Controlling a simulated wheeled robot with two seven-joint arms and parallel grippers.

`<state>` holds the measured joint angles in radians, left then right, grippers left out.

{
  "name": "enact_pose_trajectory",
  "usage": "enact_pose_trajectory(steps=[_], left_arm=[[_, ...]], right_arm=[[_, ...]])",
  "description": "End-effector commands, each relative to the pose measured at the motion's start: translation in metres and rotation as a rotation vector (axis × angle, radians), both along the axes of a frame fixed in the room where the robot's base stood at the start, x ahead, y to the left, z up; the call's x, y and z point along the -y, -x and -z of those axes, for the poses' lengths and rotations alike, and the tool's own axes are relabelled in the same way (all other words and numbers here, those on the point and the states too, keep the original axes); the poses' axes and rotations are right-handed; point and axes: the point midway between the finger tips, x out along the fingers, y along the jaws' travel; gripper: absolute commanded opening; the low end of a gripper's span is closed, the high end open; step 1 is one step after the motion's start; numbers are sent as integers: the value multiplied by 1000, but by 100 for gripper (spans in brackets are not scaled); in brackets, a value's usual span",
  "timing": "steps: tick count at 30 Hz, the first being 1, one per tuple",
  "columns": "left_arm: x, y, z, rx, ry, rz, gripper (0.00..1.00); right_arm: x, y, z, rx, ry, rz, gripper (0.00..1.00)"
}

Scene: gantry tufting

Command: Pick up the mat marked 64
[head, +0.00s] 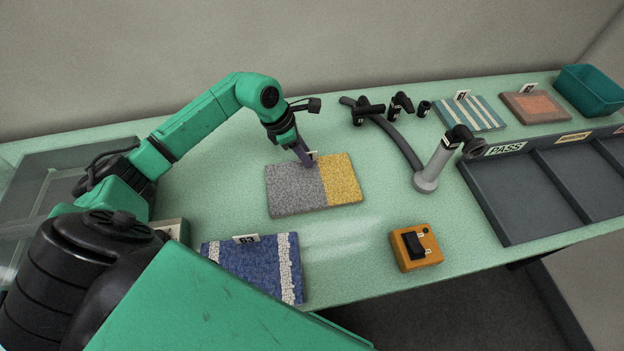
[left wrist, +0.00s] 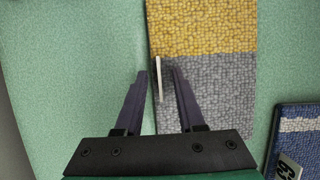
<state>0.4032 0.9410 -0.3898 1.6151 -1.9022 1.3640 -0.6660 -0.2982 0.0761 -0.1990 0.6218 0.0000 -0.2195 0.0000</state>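A grey and yellow mat (head: 295,190) lies flat mid-table. A small white tag (head: 314,155) stands at its far edge; its number cannot be read. In the left wrist view, the mat (left wrist: 205,85) is on the right, and the tag (left wrist: 158,78) shows edge-on between my fingers. My left gripper (head: 306,158) is at the mat's far edge. In the left wrist view, my left gripper (left wrist: 160,80) is open, with one finger over bare table and the other over the mat. I cannot tell whether the fingers touch anything. My right gripper is not in view.
A blue mat tagged 63 (head: 255,270) lies nearer. An orange switch box (head: 415,247) and a lamp-like stand (head: 432,170) are to the right. Striped (head: 470,113) and brown-orange (head: 535,106) mats, a teal bin (head: 590,90) and a grey PASS tray (head: 505,200) lie farther right.

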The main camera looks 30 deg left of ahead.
Motion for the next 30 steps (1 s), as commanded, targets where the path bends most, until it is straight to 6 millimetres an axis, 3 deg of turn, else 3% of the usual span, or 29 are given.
enact_pose_trajectory(steps=[1, 3, 30], left_arm=[[0, 0, 0, 0, 0, 0, 17], [0, 0, 0, 0, 0, 0, 0], [0, 0, -1, 1, 1, 0, 0]], right_arm=[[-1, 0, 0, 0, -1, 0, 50], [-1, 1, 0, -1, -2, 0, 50], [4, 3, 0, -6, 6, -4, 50]])
